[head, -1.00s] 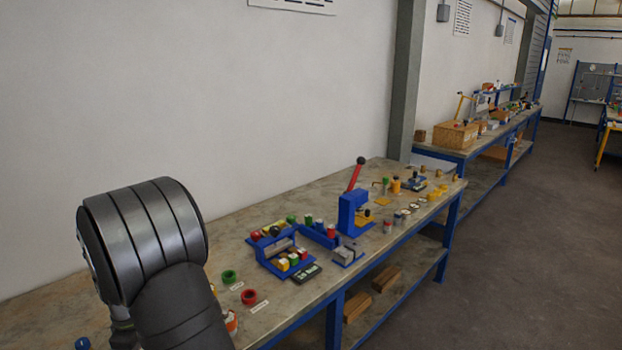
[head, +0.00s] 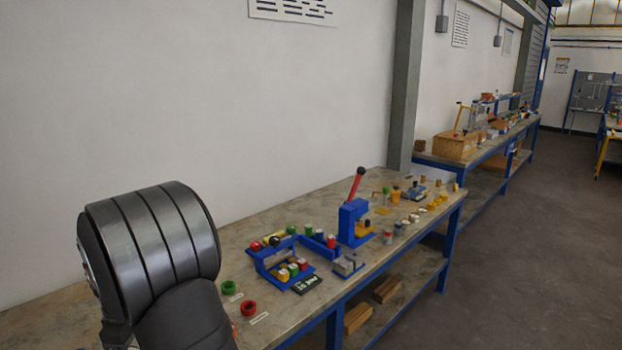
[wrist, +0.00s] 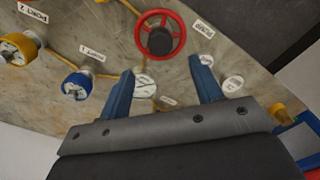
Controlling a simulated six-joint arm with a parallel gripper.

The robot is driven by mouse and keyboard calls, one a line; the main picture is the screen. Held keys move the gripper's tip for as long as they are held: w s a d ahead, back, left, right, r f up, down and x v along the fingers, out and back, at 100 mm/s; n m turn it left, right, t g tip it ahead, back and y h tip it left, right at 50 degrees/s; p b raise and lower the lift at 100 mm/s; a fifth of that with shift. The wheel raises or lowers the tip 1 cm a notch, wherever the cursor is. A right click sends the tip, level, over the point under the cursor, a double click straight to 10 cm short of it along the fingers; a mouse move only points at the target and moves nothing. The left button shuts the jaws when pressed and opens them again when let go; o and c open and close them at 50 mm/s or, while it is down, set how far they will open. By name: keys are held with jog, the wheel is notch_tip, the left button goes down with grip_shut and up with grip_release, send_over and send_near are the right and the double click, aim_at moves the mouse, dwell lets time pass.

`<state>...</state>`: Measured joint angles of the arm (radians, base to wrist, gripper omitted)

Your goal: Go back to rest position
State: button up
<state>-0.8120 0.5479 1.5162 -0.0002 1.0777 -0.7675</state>
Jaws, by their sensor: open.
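My gripper (wrist: 162,90) shows in the wrist view with its two blue fingers spread apart and nothing between them. It is above the grey worktop (wrist: 215,40). A red handwheel (wrist: 160,35) lies beyond the fingertips, and a white round label plate (wrist: 145,86) shows on the worktop by the left finger. In the head view my gripper is hidden; only a dark arm link shows at the lower left.
The head view shows a blue lever press (head: 353,220), a blue rack (head: 280,262), a green ring (head: 228,287) and a red ring (head: 249,308) on the workbench (head: 210,256).

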notch_tip(320, 180, down, 10)
jog(key=shift+f, duration=0.25)
jog(key=shift+r+m, duration=0.2)
jog(key=shift+m, duration=0.2)
jog(key=m, duration=1)
jog(key=shift+m, duration=0.4)
jog(key=shift+r, duration=1.3)
notch_tip(320, 180, down, 2)
jog(key=shift+f, duration=0.25)
jog(key=n, duration=0.4)
jog(key=shift+n, duration=0.3)
jog(key=n, duration=0.4)
